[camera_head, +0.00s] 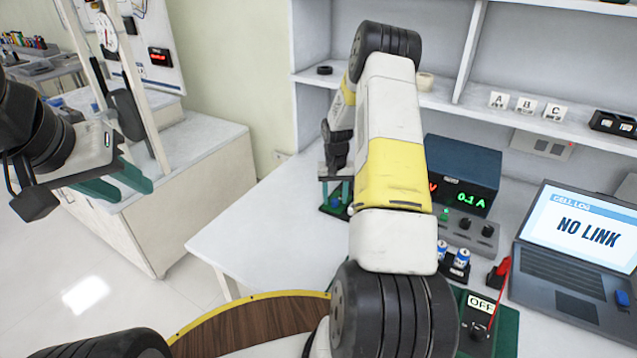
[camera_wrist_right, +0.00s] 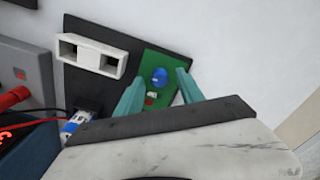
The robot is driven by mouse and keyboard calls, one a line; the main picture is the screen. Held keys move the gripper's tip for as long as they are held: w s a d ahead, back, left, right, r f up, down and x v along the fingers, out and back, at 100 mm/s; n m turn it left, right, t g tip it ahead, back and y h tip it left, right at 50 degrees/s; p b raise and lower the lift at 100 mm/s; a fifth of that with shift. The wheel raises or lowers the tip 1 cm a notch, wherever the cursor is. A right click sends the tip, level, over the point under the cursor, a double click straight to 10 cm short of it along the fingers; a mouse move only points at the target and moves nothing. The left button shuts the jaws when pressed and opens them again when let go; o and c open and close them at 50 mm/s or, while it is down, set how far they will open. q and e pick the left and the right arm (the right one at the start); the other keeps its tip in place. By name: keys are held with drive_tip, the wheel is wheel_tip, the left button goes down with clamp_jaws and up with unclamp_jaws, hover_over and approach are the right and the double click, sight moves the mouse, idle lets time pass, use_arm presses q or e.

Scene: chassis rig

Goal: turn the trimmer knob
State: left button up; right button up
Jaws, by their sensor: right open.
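The trimmer knob (camera_wrist_right: 159,77) is a small blue cap on a green board (camera_wrist_right: 152,62) in the right wrist view. My right gripper (camera_wrist_right: 161,83) is open, with one teal finger on each side of the knob. A gap shows between the knob and each finger; I cannot tell how far down the tips reach. In the head view the right gripper (camera_head: 336,190) points down over the board at the bench's left part, with the blue knob partly visible between its fingers. My left gripper (camera_head: 134,187) is open and empty at the far left, away from the bench.
The board sits on a dark plate (camera_wrist_right: 75,24) with a white block (camera_wrist_right: 92,56) and a plugged connector (camera_wrist_right: 75,122) beside it. In the head view a power supply (camera_head: 462,165), a laptop (camera_head: 575,255) and an OFF switch box (camera_head: 490,320) stand right. The bench's left part (camera_head: 255,235) is clear.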

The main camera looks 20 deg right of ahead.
drive_tip(key=shift+f, duration=0.2)
drive_tip(key=shift+c, duration=0.5)
clamp_jaws()
drive_tip(key=shift+s+n, duration=0.1)
drive_tip(key=shift+n, duration=1.1)
drive_tip(key=shift+o, duration=0.5)
unclamp_jaws()
drive_tip(key=shift+r, duration=0.1)
